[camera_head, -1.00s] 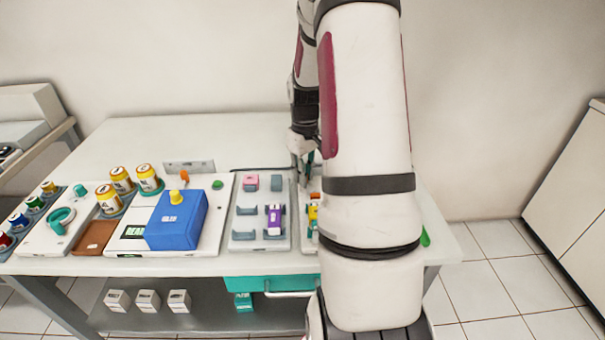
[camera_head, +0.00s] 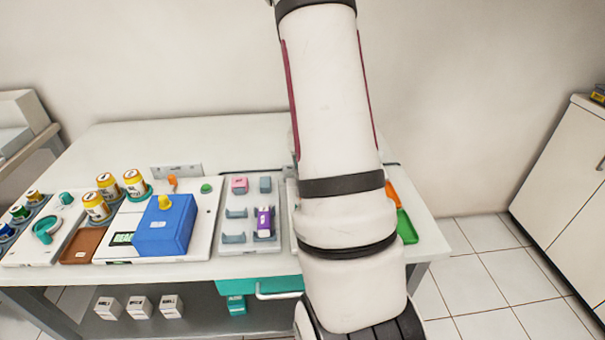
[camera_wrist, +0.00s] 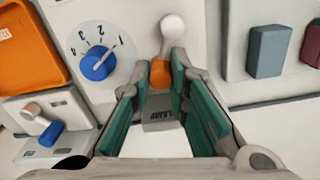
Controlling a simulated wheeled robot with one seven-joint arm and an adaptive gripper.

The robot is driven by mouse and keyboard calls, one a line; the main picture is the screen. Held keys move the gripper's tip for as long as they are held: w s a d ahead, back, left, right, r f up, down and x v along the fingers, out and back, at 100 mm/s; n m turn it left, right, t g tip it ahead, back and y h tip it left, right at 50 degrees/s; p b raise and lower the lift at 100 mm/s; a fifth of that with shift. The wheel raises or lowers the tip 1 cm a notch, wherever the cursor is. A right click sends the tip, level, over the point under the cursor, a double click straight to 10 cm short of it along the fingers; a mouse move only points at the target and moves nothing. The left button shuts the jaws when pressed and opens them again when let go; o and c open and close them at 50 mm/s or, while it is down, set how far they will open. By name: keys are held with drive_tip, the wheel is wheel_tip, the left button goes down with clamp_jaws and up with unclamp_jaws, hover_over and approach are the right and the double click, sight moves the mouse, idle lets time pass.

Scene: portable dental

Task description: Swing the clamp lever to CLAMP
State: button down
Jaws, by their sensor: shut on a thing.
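In the wrist view the clamp lever has a white ball knob (camera_wrist: 172,28) and an orange lower part (camera_wrist: 160,75). My gripper (camera_wrist: 160,68), with teal pads, is shut on the lever around its orange part; the knob sticks out beyond the fingertips. A grey block with the word CLAMP (camera_wrist: 163,117) shows between the fingers, its lettering partly hard to read. In the head view my own arm hides the gripper and the lever.
Beside the lever are a blue numbered dial (camera_wrist: 96,63), a blue switch (camera_wrist: 50,133) and an orange tray (camera_wrist: 28,50). A grey block (camera_wrist: 267,50) stands to the right. In the head view a blue box (camera_head: 166,228) and several bottles stand left of my arm.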

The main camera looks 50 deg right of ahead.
drive_tip(key=shift+s+m, duration=0.2)
drive_tip(key=shift+m, duration=0.3)
drive_tip(key=c, duration=1.5)
unclamp_jaws()
wheel_tip(320, 180, up, 12)
drive_tip(key=shift+f, duration=0.1)
